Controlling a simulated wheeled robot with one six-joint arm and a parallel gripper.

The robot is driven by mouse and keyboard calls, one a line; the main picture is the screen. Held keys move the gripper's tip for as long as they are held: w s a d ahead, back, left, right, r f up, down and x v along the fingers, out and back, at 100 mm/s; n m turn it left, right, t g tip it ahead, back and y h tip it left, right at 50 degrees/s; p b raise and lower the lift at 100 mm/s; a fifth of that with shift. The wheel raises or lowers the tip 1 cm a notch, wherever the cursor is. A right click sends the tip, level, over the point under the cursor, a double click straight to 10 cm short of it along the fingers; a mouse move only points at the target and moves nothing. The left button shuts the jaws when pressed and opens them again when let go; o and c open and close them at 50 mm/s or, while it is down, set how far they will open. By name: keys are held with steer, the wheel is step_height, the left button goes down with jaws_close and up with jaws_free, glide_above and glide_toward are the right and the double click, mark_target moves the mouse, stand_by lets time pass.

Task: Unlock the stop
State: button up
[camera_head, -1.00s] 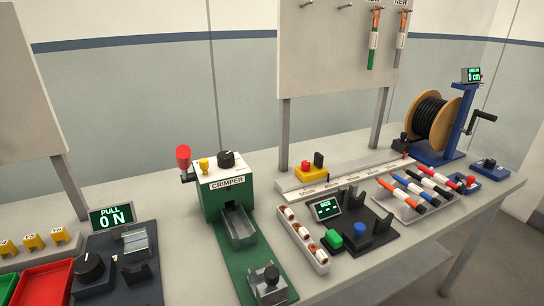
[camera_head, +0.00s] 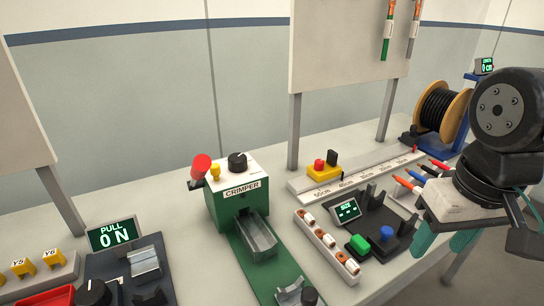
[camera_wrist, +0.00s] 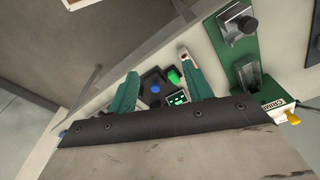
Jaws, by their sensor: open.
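A yellow block (camera_head: 324,172) with a red knob (camera_head: 319,164) and a dark upright piece (camera_head: 332,158) sits on the long ruled rail (camera_head: 390,164), near its left end; it looks like the stop. I cannot tell from its look whether it is locked. My gripper (camera_head: 447,244) hangs at the right of the head view, in front and to the right of the block and well apart from it. Its teal fingers are spread and empty. In the wrist view the fingers (camera_wrist: 160,70) are apart above the size gauge (camera_wrist: 150,79); the yellow block does not show there.
The size gauge (camera_head: 384,219) with green and blue buttons and a strip of ferrules (camera_head: 327,246) lie in front of the rail. The green crimper (camera_head: 237,208) stands left. Colored markers and a cable spool (camera_head: 440,112) are at right, partly behind my arm.

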steer(key=w+a+r+m, duration=0.2)
steer(key=w+r, duration=0.2)
steer(key=w, duration=0.8)
steer(key=m+g, duration=0.1)
steer(key=m, duration=0.5)
glide_above(319, 161)
step_height(319, 161, down, 11)
steer(key=shift+d+f, duration=0.15)
steer(key=shift+w+f, duration=0.1)
steer(key=shift+f, duration=0.25)
step_height(319, 161, down, 7)
steer(key=shift+f, duration=0.15)
steer(key=c, duration=1)
